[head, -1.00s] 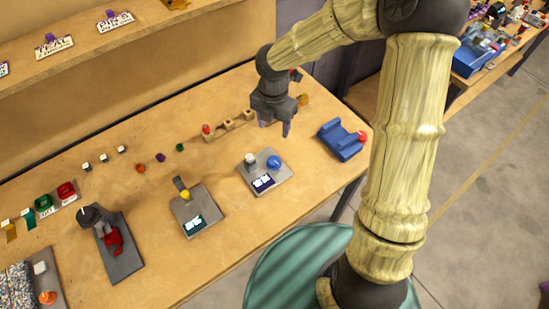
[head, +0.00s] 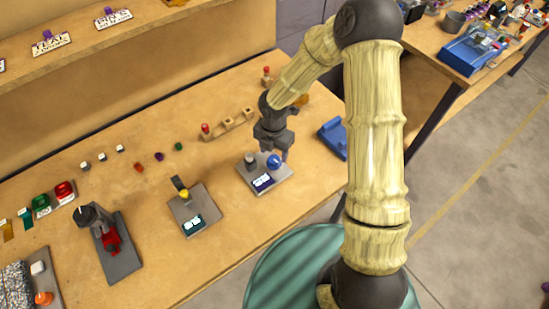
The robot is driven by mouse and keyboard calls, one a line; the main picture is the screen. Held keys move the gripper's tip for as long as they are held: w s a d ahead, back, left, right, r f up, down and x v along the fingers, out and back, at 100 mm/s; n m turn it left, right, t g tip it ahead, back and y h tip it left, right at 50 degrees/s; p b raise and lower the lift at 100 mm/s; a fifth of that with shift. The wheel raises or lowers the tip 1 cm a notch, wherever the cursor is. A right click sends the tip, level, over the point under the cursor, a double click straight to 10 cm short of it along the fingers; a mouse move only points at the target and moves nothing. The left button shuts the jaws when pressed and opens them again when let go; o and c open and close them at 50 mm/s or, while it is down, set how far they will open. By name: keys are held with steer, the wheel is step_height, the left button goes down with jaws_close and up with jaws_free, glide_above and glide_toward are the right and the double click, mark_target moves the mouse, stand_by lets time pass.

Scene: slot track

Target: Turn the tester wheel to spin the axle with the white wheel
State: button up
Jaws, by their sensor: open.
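My gripper (head: 275,152) is open and points down just above a grey plate (head: 283,176). The plate carries a blue round knob (head: 273,161), a pale grey upright post (head: 250,160) and a dark label (head: 262,181). The fingertips are close to the blue knob; I cannot tell whether they touch it. No axle with a white wheel can be made out, and I cannot tell which fixture is the tester.
To the left stand a grey plate with a yellow knob (head: 184,194) and a dark fixture with a red part (head: 111,238). A wooden block row (head: 228,124) lies behind the gripper. Small coloured pieces are scattered left of it. A shelf (head: 100,55) is at the back.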

mark_target(274, 158)
step_height(274, 158, down, 4)
steer(key=shift+f, duration=0.1)
steer(key=shift+d, duration=0.1)
steer(key=c, duration=1)
steer(key=shift+w+m, duration=0.2)
steer(key=shift+m, duration=0.1)
